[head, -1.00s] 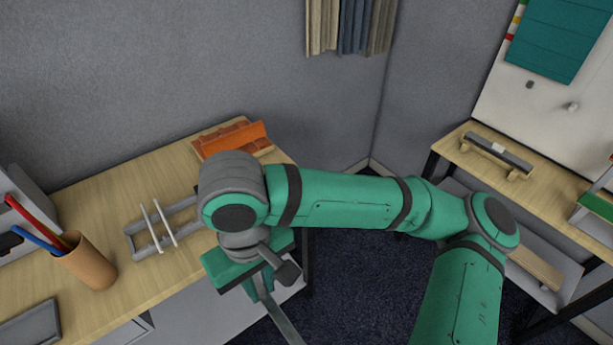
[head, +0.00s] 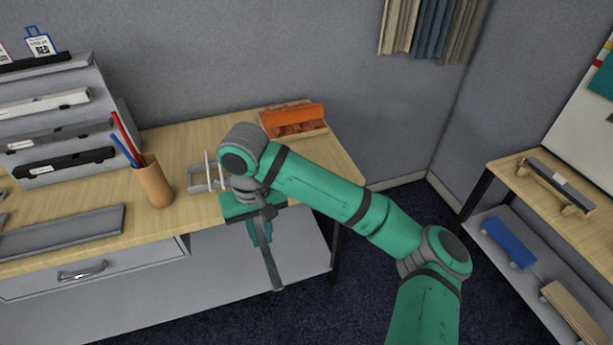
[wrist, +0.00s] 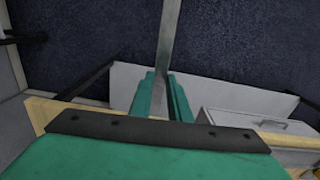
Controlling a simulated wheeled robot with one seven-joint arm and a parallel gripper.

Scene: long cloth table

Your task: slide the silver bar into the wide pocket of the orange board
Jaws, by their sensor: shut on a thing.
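The silver bar (head: 272,270) is long, thin and grey. My gripper (head: 261,232) is shut on it in front of the table's front edge, and the bar slants downward from the fingers. In the wrist view the bar (wrist: 169,35) sticks out beyond the green fingers of my gripper (wrist: 162,95) over the dark floor.
A grey rack with two white rods (head: 208,172) stands on the table (head: 330,150), partly behind my arm. A pen cup (head: 153,183), a grey tray (head: 62,232) and a tiered shelf (head: 55,115) are further left. A side shelf (head: 550,195) stands at right.

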